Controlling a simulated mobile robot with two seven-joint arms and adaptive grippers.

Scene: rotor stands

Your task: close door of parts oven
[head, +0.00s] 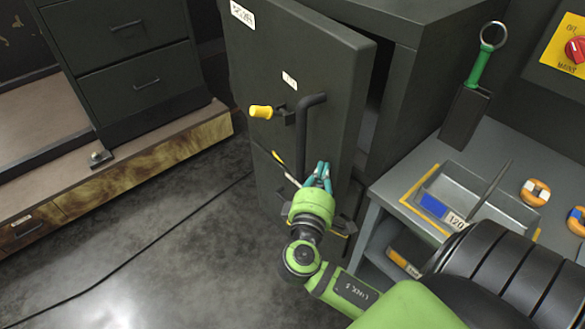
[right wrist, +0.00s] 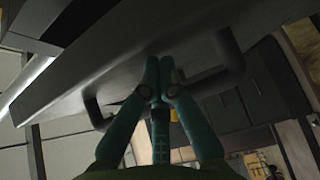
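The parts oven's dark grey door (head: 330,70) stands ajar, with a dark gap between it and the oven body (head: 400,90). A bent black bar handle (head: 302,140) is on the door's face, with a yellow-gripped lever (head: 262,112) beside it. My right gripper (head: 321,166) is at the door face near the handle's lower end. In the right wrist view its teal fingers (right wrist: 160,65) come together at the tips, with nothing seen between them. The handle (right wrist: 232,58) shows on both sides of the fingers; whether they touch it is unclear. My left gripper is out of view.
A grey bench (head: 385,200) with a tray (head: 465,195) and orange parts (head: 535,192) stands close on the right. A green-handled tool (head: 482,62) is in a dark holder. Dark drawers (head: 125,60) are at left. Open floor (head: 170,250) lies before the door, crossed by a cable.

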